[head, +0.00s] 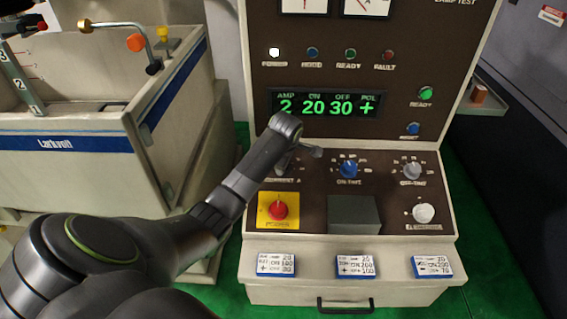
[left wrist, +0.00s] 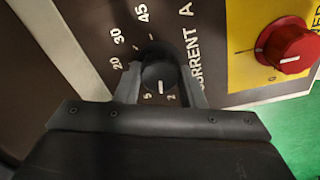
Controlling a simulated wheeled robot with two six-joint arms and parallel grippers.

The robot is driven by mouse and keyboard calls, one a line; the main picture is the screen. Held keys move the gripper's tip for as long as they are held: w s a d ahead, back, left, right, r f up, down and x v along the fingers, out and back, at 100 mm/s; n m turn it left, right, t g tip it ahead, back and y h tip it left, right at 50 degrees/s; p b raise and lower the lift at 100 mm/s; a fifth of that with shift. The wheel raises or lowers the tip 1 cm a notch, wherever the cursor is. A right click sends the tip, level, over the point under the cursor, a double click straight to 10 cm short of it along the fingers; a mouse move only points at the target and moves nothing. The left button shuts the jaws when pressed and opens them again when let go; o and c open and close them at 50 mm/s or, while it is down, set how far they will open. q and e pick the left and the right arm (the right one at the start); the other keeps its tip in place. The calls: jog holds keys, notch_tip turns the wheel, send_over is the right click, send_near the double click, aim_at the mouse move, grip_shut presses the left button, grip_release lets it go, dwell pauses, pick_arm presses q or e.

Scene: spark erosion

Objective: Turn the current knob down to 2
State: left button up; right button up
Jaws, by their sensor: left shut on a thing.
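The current knob (left wrist: 158,73) is a dark round knob on the brown panel. In the left wrist view its white pointer mark faces the lower end of the scale, near the 2 and 5 marks. My left gripper (left wrist: 160,80) is shut on the knob, with one finger on each side. In the head view my left gripper (head: 290,158) is at the panel and mostly hides the knob and its scale. The green display (head: 326,103) reads AMP 2, ON 20, OFF 30 and POL +. My right gripper is in neither view.
The red power knob (head: 278,210) on its yellow plate sits just below the current knob. The blue on-time knob (head: 349,169) and grey off-time knob (head: 412,170) are to the right. Several cards lie on the front ledge (head: 316,262). A tank (head: 75,165) stands left.

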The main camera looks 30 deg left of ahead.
pick_arm(q)
jog(key=shift+n, duration=1.2)
jog(key=o, duration=1)
jog(key=shift+a+f, duration=0.1)
